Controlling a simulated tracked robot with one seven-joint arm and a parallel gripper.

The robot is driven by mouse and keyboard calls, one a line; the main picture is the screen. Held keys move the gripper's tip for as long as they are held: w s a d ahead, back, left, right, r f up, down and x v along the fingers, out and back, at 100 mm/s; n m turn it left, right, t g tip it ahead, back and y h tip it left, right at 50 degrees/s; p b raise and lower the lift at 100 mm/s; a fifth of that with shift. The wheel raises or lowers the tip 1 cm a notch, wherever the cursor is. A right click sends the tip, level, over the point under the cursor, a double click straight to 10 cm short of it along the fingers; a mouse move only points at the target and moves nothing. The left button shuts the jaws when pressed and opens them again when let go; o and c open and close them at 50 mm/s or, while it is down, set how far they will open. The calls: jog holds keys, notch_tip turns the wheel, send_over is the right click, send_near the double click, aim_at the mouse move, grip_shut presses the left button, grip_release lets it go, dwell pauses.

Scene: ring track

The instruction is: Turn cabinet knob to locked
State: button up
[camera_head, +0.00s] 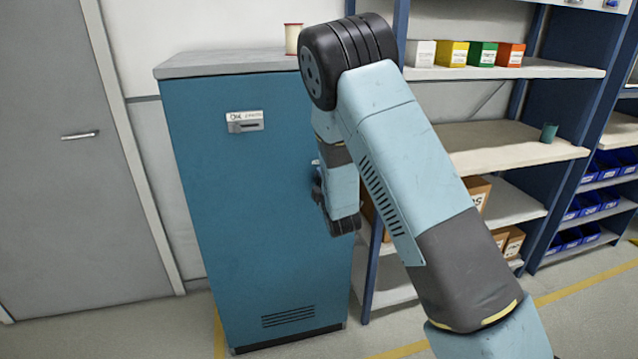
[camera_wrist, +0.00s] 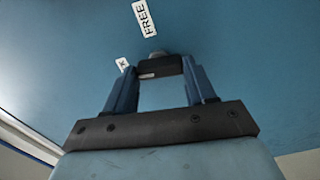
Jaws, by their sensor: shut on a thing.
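The blue cabinet (camera_head: 250,215) stands left of centre in the head view, its door front facing me. In the wrist view, a dark knob (camera_wrist: 160,67) with a grey hub sits on the blue door between the two blue fingertips of my gripper (camera_wrist: 161,72). My gripper is shut on it. A white label reading FREE (camera_wrist: 144,17) is above the knob. In the head view, my arm hides the knob, and my gripper (camera_head: 321,190) is at the door's right side.
A slot-like fitting with a label (camera_head: 244,122) is high on the cabinet door. A cream spool-like object (camera_head: 293,38) stands on the cabinet top. Shelves with boxes (camera_head: 475,130) are close on the right. A grey door (camera_head: 70,160) is at left.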

jog(key=shift+s+a+f+n, duration=0.15)
jog(key=shift+a+n, duration=0.2)
jog(key=shift+n, duration=0.65)
jog(key=o, duration=0.8)
jog(key=shift+f, duration=0.1)
jog(key=shift+o, duration=1.2)
jog(key=shift+d, duration=0.2)
jog(key=v, duration=1.3)
jog(key=shift+s, duration=0.3)
jog(key=shift+d, duration=0.1)
